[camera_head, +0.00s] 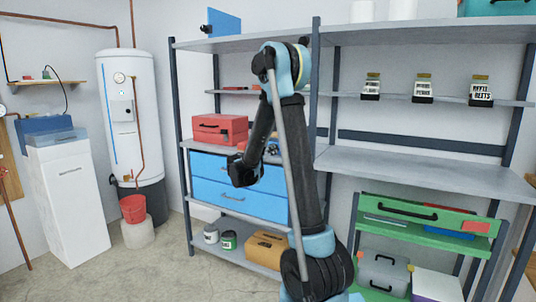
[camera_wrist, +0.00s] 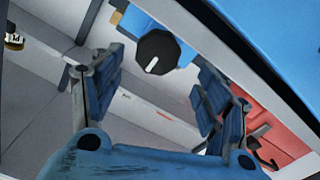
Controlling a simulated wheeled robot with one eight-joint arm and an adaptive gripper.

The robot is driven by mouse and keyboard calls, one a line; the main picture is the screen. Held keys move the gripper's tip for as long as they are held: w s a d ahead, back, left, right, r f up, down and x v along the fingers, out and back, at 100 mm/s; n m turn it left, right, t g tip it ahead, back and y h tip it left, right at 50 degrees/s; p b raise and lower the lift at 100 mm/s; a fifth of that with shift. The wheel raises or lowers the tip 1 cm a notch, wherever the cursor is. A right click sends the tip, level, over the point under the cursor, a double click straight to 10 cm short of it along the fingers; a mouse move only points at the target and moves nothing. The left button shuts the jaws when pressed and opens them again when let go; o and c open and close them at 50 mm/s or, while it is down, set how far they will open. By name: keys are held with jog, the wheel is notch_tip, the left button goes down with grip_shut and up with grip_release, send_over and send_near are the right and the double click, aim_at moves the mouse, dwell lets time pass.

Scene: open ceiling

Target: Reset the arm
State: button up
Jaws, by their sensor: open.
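My arm (camera_head: 300,150) rises in front of the shelving in the camera_head view, bends at the top and folds back down. Its dark wrist end (camera_head: 243,170) is in front of the blue drawer unit (camera_head: 225,200). In the wrist view my gripper (camera_wrist: 157,78) is open, its two blue-padded fingers spread wide apart. Nothing is held between them. In the camera_head view the fingers are mostly hidden by the arm and wrist.
A red toolbox (camera_head: 220,129) stands on the left shelf above the drawers. Jars (camera_head: 423,88) stand on the upper right shelf. The middle right shelf (camera_head: 420,170) is bare. Open floor (camera_head: 140,268) lies left of the shelving.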

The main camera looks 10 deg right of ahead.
jog(key=shift+s+a, duration=0.25)
jog(key=shift+s, duration=0.1)
jog(key=shift+d, duration=0.1)
jog(key=s+d+f+g+y, duration=0.2)
jog(key=s+d+g, duration=0.3)
jog(key=s, duration=0.8)
jog(key=s+d+f+g+y, duration=0.1)
jog(key=s+d+f+g, duration=0.15)
jog(key=s+d, duration=0.7)
jog(key=s+a+f+n+g+y, duration=0.1)
jog(key=s+a+f+y, duration=0.1)
jog(key=s, duration=0.7)
jog(key=s+a+f+n+g+y, duration=0.1)
jog(key=s+a+f, duration=0.4)
jog(key=s, duration=0.5)
jog(key=s+a+f+n+g+y, duration=0.1)
jog(key=s+a+f+g+y, duration=0.2)
jog(key=s, duration=0.6)
jog(key=shift+s+a+f+y, duration=0.15)
jog(key=shift+s+f+y, duration=0.1)
jog(key=shift+f+y, duration=0.4)
jog(key=shift+r, duration=0.15)
